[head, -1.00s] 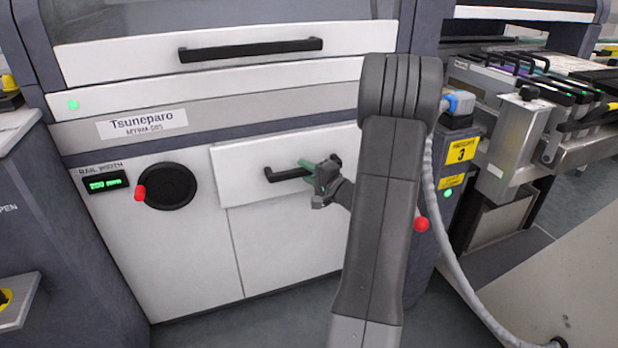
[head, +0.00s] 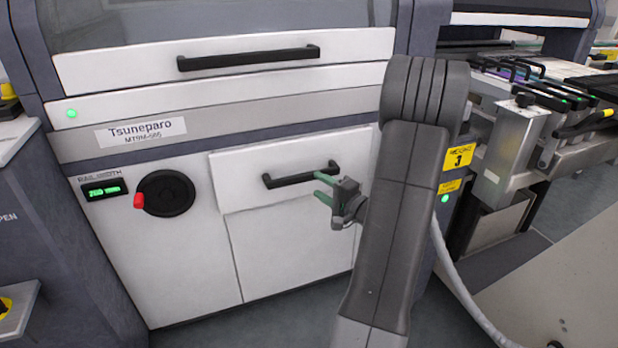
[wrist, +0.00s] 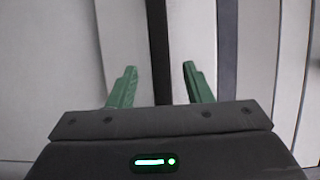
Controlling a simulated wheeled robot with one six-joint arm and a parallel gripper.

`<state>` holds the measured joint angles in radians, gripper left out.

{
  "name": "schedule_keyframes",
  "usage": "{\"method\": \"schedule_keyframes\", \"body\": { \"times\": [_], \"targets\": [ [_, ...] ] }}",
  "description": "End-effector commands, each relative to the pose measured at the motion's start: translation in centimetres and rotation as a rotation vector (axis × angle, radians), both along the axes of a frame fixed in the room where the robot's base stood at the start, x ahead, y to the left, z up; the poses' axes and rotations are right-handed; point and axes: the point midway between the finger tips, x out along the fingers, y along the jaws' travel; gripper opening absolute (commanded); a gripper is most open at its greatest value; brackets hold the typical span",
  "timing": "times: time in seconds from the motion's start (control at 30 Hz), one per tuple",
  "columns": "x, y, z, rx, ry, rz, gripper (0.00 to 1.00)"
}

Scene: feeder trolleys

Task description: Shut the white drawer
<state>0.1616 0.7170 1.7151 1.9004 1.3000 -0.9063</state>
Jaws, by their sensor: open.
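The white drawer (head: 238,185) is in the front of the white machine in the head view, with a black bar handle (head: 300,174). It seems to stand slightly proud of the panel below; how far is hard to tell. Its right part is hidden behind my arm. My gripper (head: 321,186) is open and empty, its green fingers just below the handle's right end in the picture. In the wrist view the handle (wrist: 157,45) runs upright between the spread fingers (wrist: 160,72), with the drawer front (wrist: 120,35) behind. I see no contact.
A black hand wheel with a red knob (head: 139,201) is left of the drawer. A white upper cover (head: 130,72) with its own black handle is above. A feeder trolley (head: 518,130) stands at the right. Grey floor lies below.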

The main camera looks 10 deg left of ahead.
Motion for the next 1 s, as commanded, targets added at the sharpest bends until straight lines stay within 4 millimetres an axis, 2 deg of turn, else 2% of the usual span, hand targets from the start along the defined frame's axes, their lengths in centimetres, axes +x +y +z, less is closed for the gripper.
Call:
{"method": "schedule_keyframes", "body": {
  "times": [0.03, 0.2, 0.4, 0.8, 1.0],
  "targets": [
    [-0.6, -1.1, 0.2, 0.000, 0.002, -0.005, 0.45],
    [-2.3, -3.6, 0.2, 0.001, 0.000, -0.003, 0.45],
    [-3.4, -5.2, 0.0, 0.001, -0.001, -0.001, 0.45],
    [-3.6, -5.4, 0.0, -0.001, -0.001, 0.001, 0.45],
    [-3.0, -4.4, -0.1, 0.000, -0.002, 0.003, 0.45]
  ]
}}
